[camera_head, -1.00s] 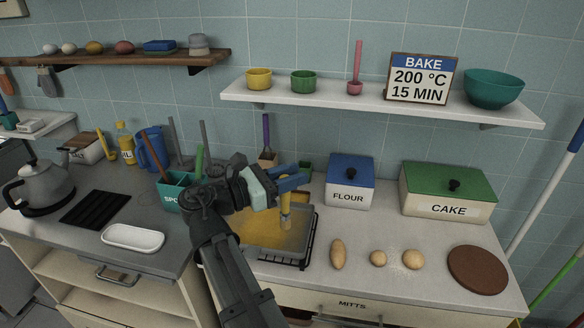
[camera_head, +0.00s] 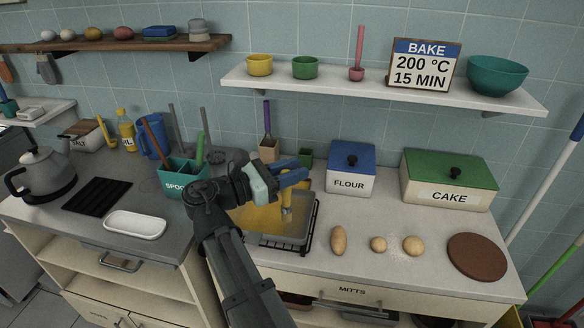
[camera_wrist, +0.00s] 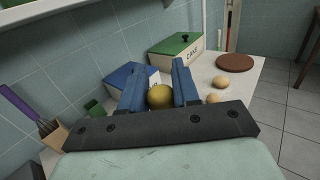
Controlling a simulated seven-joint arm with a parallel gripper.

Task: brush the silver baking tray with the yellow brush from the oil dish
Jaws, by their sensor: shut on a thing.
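My gripper (camera_head: 292,179) is shut on the yellow brush (camera_head: 286,203), which hangs down over the silver baking tray (camera_head: 297,230). In the wrist view the brush's round yellow end (camera_wrist: 160,96) sits between my blue fingers (camera_wrist: 158,85). The brush tip is at or just above the tray; I cannot tell if it touches. Much of the tray's surface looks yellow, and a greyer strip shows along its front. The tray lies on a dark rack, its left part hidden by my arm. I cannot make out the oil dish.
The blue-lidded flour box (camera_head: 351,169) and green-lidded cake box (camera_head: 449,180) stand behind and right. Several dough pieces (camera_head: 378,244) and a brown round board (camera_head: 477,257) lie right of the tray. A teal spoon holder (camera_head: 180,180) stands close left of my arm.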

